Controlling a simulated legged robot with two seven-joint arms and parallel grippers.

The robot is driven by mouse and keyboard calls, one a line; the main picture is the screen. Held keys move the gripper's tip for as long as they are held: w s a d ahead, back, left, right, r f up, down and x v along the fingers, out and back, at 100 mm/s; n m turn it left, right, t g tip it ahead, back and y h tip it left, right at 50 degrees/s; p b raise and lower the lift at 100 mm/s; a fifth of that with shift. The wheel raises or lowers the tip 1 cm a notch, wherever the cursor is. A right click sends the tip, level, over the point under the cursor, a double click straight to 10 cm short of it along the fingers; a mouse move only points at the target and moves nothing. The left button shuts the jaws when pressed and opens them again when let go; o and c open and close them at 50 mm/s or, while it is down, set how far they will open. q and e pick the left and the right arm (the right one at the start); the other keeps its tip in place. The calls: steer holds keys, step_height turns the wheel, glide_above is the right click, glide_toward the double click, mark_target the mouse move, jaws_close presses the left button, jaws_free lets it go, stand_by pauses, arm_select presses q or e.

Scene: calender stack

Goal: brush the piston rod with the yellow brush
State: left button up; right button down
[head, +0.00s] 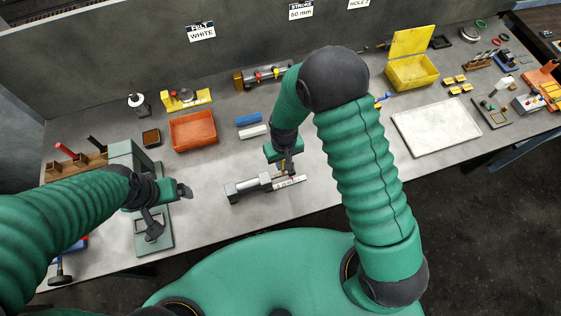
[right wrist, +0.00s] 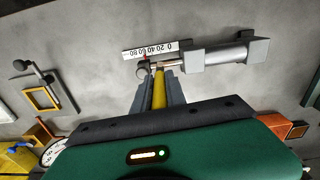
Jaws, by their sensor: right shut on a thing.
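The piston-cylinder unit (head: 248,186) lies on the bench in front of me, with a white scale strip (head: 290,182) beside its rod end. In the right wrist view, the grey cylinder (right wrist: 222,54) has a short bright piston rod (right wrist: 175,64) coming out towards the left, ending in a dark round end. My right gripper (head: 287,166) is shut on the yellow brush (right wrist: 159,92). The brush's far end overlaps the rod near its end; contact is hard to tell. My left gripper (head: 172,191) is over the bench at the left; its jaw opening is unclear.
A green press-like stand (head: 165,240) is by my left gripper. A white panel (head: 436,132) and a yellow box (head: 411,73) are at the right. Bench around the cylinder's front is clear.

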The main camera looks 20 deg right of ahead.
steer(key=shift+s+a+f, duration=0.1)
steer(key=shift+s+a, duration=0.05)
steer(key=shift+a, duration=0.7)
steer(key=shift+d, duration=0.85)
steer(key=shift+w+d, duration=0.15)
steer(key=shift+w, duration=0.05)
steer(key=shift+d, duration=0.1)
step_height(320, 180, up, 6)
steer(key=p, duration=0.5)
steer(key=shift+r, duration=0.2)
steer(key=shift+s, duration=0.1)
steer(key=shift+f, duration=0.1)
step_height(320, 180, up, 3)
steer(key=p, duration=0.2)
steer(key=shift+p, duration=0.3)
